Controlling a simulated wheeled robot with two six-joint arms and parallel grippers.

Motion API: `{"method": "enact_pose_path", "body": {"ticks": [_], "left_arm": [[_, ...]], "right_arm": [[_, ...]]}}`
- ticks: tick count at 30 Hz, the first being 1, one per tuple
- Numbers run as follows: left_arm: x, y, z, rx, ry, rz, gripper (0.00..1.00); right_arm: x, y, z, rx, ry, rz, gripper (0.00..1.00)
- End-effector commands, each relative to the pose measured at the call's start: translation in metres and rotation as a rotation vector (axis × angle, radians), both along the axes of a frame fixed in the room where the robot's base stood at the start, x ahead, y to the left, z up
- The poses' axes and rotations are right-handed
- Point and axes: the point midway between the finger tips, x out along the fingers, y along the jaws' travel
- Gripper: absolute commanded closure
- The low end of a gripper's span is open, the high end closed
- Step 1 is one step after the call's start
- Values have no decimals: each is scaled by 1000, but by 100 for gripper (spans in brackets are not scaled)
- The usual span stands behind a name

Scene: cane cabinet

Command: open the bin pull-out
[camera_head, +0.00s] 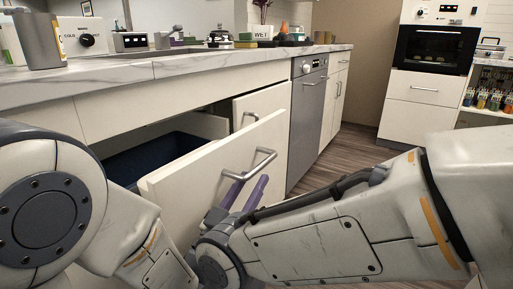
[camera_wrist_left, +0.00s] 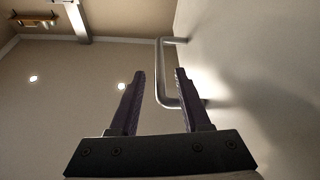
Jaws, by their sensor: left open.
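The bin pull-out (camera_head: 195,185) is a cream front panel standing out from the lower cabinet. A dark blue bin (camera_head: 150,160) shows in the gap behind it. The front carries a silver bar handle (camera_head: 262,163), which also shows in the left wrist view (camera_wrist_left: 159,75). My left gripper (camera_head: 248,184) has purple fingers pointing up at the handle; it is open. In the left wrist view the handle bar lies between the two fingertips (camera_wrist_left: 158,75), with the right finger on the panel side. Whether a finger touches the bar I cannot tell. My right gripper is not in view.
A marble counter (camera_head: 200,62) with a sink and small items runs above the cabinet. A grey dishwasher (camera_head: 308,125) stands to the right of the pull-out. Wood floor (camera_head: 355,150) lies clear beyond, before a wall oven (camera_head: 437,50).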

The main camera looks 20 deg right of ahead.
Motion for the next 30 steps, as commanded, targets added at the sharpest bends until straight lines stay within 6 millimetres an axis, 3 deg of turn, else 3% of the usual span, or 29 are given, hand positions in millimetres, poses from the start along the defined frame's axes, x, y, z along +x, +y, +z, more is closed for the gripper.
{"method": "enact_pose_path", "body": {"ticks": [1, 6, 20, 22, 24, 30], "left_arm": [[7, -8, 10, -1, -1, -1, 53], [23, -25, 18, -1, -1, 0, 53], [32, -35, 19, 0, 0, 0, 53], [32, -35, 19, 0, 0, 0, 72], [32, -35, 19, 0, 0, 0, 99], [32, -35, 19, -1, -1, 0, 100]], "right_arm": [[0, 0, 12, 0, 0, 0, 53], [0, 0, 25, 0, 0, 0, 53], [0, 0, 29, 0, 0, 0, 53], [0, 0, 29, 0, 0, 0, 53], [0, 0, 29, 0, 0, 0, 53], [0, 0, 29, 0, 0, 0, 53]]}}
